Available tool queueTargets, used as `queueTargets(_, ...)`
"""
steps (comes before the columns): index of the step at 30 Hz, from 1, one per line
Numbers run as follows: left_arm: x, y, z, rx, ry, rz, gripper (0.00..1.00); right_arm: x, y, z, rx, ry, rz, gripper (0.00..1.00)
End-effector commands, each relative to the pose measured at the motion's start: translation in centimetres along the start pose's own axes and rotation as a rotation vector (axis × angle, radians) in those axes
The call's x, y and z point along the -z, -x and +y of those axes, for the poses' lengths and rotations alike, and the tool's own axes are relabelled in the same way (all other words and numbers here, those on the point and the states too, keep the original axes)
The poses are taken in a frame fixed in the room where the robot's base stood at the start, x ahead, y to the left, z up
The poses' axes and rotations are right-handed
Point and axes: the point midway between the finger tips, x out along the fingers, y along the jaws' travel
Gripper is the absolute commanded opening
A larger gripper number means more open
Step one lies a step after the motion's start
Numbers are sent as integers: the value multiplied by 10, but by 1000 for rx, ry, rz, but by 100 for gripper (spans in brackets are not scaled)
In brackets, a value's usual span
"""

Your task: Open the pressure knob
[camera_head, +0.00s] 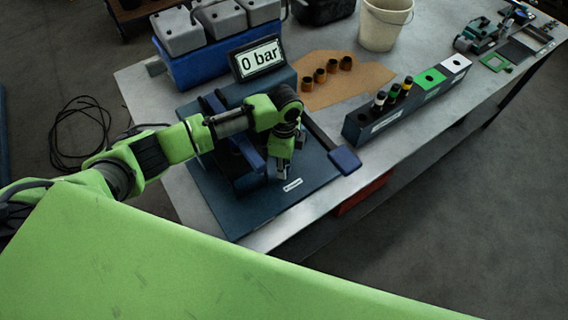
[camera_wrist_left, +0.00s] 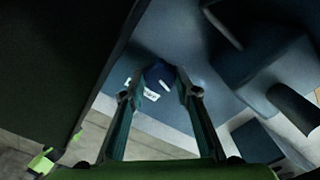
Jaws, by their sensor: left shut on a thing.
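My left arm comes in from the left, and my left gripper (camera_head: 279,170) points down over the stand's base plate, near a small white label (camera_head: 292,185). In the left wrist view, the tips of my left gripper (camera_wrist_left: 159,88) are shut on a round dark blue knob (camera_wrist_left: 159,73). A white label (camera_wrist_left: 151,94) shows just below it. In the head view my gripper hides the knob. My right gripper is not in view.
A lever with a blue handle (camera_head: 345,160) reaches out to the right of my gripper. A dark block (camera_head: 360,128) with injectors stands further right. A blue crate (camera_head: 195,68) and a white bucket (camera_head: 385,25) stand at the back.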

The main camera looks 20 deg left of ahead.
Motion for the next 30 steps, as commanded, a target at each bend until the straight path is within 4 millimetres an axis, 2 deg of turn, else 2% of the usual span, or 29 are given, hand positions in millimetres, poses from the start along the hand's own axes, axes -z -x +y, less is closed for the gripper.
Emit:
queueTargets(12,0,2,-2,3,232,1,7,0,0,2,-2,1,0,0)
queueTargets(30,0,2,-3,6,281,2,7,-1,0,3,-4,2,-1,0)
